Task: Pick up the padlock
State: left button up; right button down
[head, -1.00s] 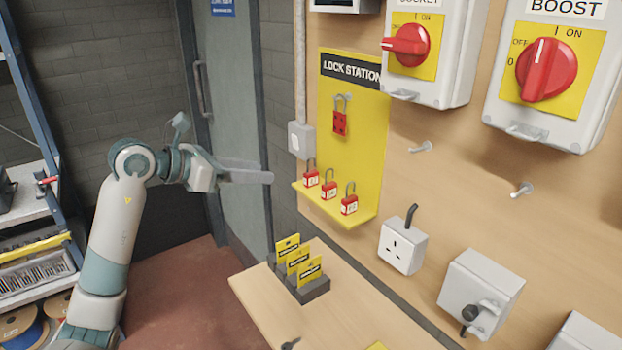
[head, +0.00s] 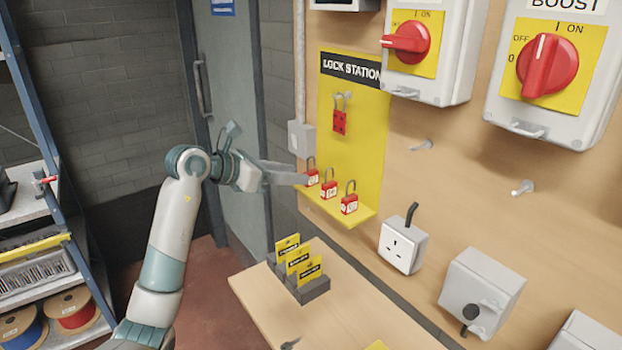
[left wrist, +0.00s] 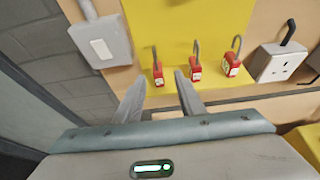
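Three red padlocks with white labels and grey shackles stand upright on the ledge of the yellow lock station (head: 355,125): a left one (head: 313,178), a middle one (head: 329,188) and a right one (head: 349,203). In the left wrist view they are the left (left wrist: 158,74), middle (left wrist: 196,70) and right (left wrist: 232,66) padlocks. My left gripper (head: 304,178) is close to the left padlock and partly overlaps it in the head view. In the left wrist view its fingers (left wrist: 160,85) are apart, with the left padlock beyond the gap between them. My right gripper is not in view.
A red lockout hasp (head: 340,121) hangs above the ledge. A grey box (head: 301,139) is on the wall left of the station. A holder of yellow tags (head: 315,289) sits on the wooden table (head: 262,304) below. A socket (head: 403,247) is to the right.

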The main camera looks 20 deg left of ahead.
aim_at(306, 172)
pick_arm(q)
jog(key=shift+w+d, duration=0.1)
jog(key=shift+f+b+x, duration=0.2)
jog(key=shift+b+x, duration=0.35)
jog(key=shift+x, duration=2)
jog(key=shift+a, duration=0.2)
grip_shut()
